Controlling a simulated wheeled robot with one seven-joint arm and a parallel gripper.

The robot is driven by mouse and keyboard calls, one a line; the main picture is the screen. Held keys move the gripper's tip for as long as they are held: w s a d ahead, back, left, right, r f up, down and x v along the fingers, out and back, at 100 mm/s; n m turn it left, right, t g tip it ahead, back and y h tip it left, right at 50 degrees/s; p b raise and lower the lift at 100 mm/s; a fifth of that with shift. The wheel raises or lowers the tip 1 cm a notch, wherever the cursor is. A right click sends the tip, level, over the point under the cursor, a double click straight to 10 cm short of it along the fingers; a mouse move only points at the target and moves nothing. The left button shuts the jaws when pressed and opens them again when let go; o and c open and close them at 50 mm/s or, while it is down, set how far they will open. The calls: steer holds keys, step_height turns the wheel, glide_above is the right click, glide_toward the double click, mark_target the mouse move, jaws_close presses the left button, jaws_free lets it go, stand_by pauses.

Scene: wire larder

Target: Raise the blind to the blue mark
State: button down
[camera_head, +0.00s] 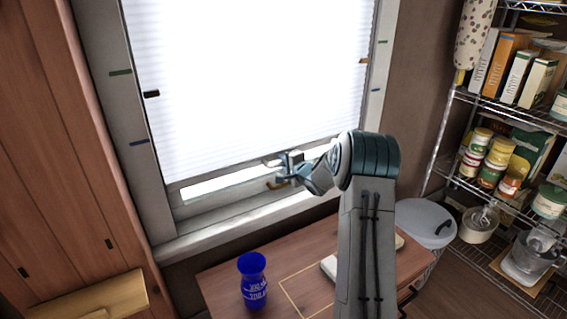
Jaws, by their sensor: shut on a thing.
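The white pleated blind (245,75) hangs over most of the window. Its grey bottom rail (215,174) sits low, with a narrow bright strip of glass below it. A blue mark (139,142) is on the left window frame, and another blue mark (377,90) is on the right frame. The bottom rail is lower than both blue marks. My gripper (283,166) is at the middle of the bottom rail and is shut on the blind there. The fingers hide the exact part held.
Green marks (120,72) sit higher on the frame. A brown latch (278,184) shows just below my gripper. A blue cup (253,280) stands on the wooden table (225,285) below. A wire shelf (510,115) with jars and boxes is at right, near a white bin (424,222).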

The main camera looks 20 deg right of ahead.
step_height(320, 180, up, 19)
steer(key=p, duration=1.6)
steer(key=shift+p, duration=0.4)
steer(key=c, duration=1.4)
jaws_free()
steer(key=shift+f, duration=0.1)
steer(key=v, duration=1.3)
steer(key=shift+s+b, duration=0.4)
steer(key=shift+b, duration=0.05)
steer(key=shift+d, duration=0.1)
